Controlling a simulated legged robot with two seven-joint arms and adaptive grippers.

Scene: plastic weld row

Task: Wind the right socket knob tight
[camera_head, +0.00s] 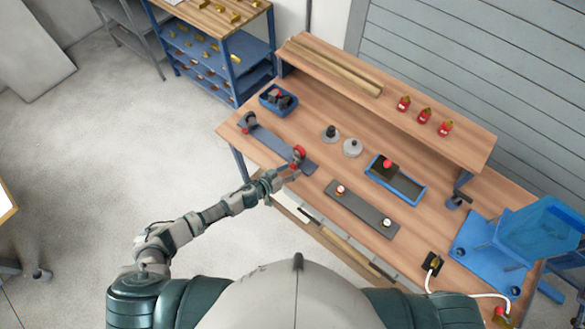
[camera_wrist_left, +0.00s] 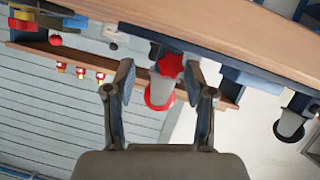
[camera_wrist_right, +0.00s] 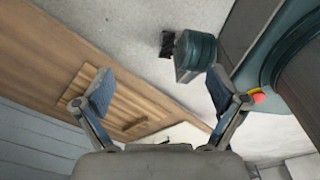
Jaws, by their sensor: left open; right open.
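A blue-grey strip (camera_head: 270,140) lies at the table's left end with a socket near each end. The right socket (camera_head: 299,152) has a red collar and a red star knob (camera_head: 293,166) facing my side. The left wrist view shows the knob (camera_wrist_left: 170,65) in front of the grey socket body, whose red rim (camera_wrist_left: 160,100) is below. My left gripper (camera_head: 288,175) is open, its fingers either side of the knob in that view; contact cannot be told. The left socket (camera_head: 250,119) stands at the far end. My right gripper (camera_wrist_right: 160,88) is open and empty, outside the head view.
A blue bin (camera_head: 277,102) sits behind the strip. A dark plate (camera_head: 362,208) with two small fittings, a blue tray (camera_head: 420,201) and grey round pieces (camera_head: 353,147) stand to the right. Red bottles (camera_head: 425,115) stand on the rear shelf.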

